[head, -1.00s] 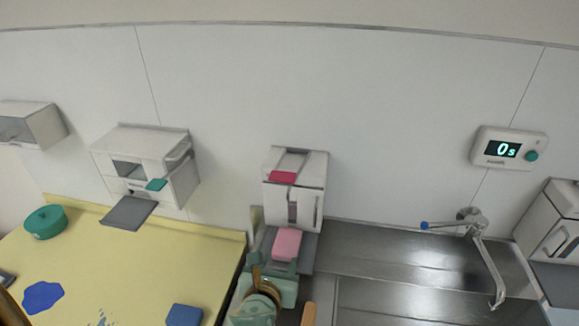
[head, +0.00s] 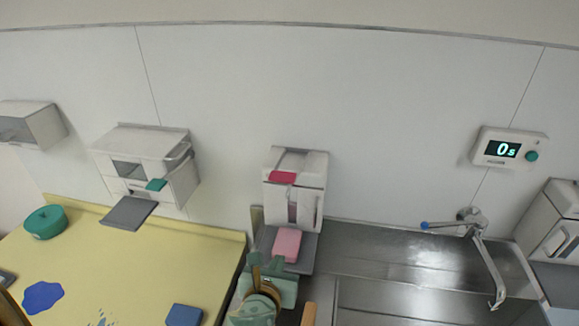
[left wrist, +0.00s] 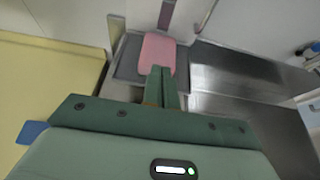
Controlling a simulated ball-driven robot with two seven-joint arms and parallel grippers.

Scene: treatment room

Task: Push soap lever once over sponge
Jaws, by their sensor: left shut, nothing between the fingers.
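The soap dispenser (head: 311,204) is a white wall box with a red lever (head: 283,178) at its top front. Below it a pink sponge (head: 287,245) lies on a grey tray (head: 302,263). The sponge also shows in the left wrist view (left wrist: 158,53). My left gripper (head: 255,262) is green, shut and empty, just in front of and to the left of the sponge in the head view. In the left wrist view its fingertips (left wrist: 160,72) overlap the sponge's near end; I cannot tell whether they touch. My right gripper is not in view.
Another dispenser (head: 150,160) with a green lever hangs at the left. A yellow counter (head: 140,265) holds a green pot (head: 46,222), a blue sponge (head: 184,315) and a blue spill (head: 43,297). At the right are a steel sink (head: 400,300), a faucet (head: 486,255) and a timer (head: 509,148) reading 0s.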

